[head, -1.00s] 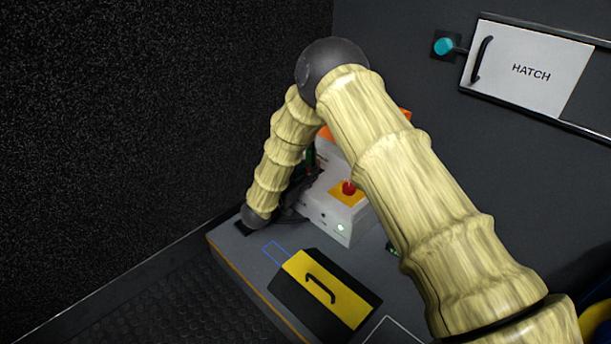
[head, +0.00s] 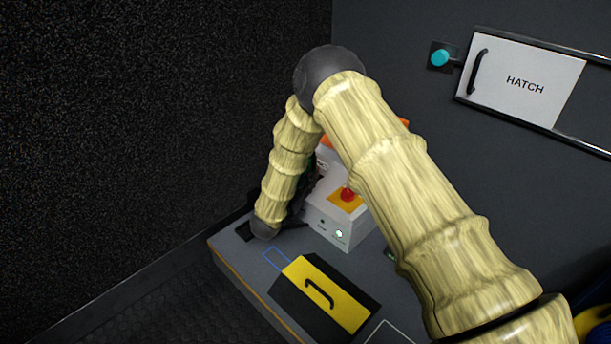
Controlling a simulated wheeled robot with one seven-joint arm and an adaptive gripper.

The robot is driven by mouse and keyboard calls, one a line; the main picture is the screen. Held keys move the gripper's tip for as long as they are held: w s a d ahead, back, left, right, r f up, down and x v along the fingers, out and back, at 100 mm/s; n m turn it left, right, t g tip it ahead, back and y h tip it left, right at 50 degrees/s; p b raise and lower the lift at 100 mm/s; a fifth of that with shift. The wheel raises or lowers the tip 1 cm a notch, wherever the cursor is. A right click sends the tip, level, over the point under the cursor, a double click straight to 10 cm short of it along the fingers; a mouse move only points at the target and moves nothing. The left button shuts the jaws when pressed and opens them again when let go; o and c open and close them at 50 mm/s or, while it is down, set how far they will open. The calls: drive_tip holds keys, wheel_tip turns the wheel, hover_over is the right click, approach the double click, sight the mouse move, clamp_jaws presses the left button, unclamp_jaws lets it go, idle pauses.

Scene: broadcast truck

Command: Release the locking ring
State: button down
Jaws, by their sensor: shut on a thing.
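My gripper (head: 299,207) is a dark shape at the left side of a white box (head: 330,230), mostly hidden behind my pale arm. It is shut on what seems to be the locking ring at that side. The ring itself is hidden by my arm and gripper, so I cannot see how it is turned.
A yellow-and-black panel with a black handle (head: 319,293) lies on the grey bench (head: 234,253) in front of the box. A blue outline marks the bench beside it. A white hatch (head: 524,84) and teal knob (head: 439,58) are on the back wall. A dark wall stands close at left.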

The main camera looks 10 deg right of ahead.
drive_tip(key=shift+d, duration=0.15)
drive_tip(key=c, duration=1.5)
unclamp_jaws()
drive_tip(key=shift+s, duration=0.1)
drive_tip(key=shift+o, duration=0.2)
drive_tip(key=shift+s+a, duration=0.2)
drive_tip(key=shift+a, duration=0.1)
drive_tip(key=v, duration=1.1)
drive_tip(key=shift+s, duration=0.15)
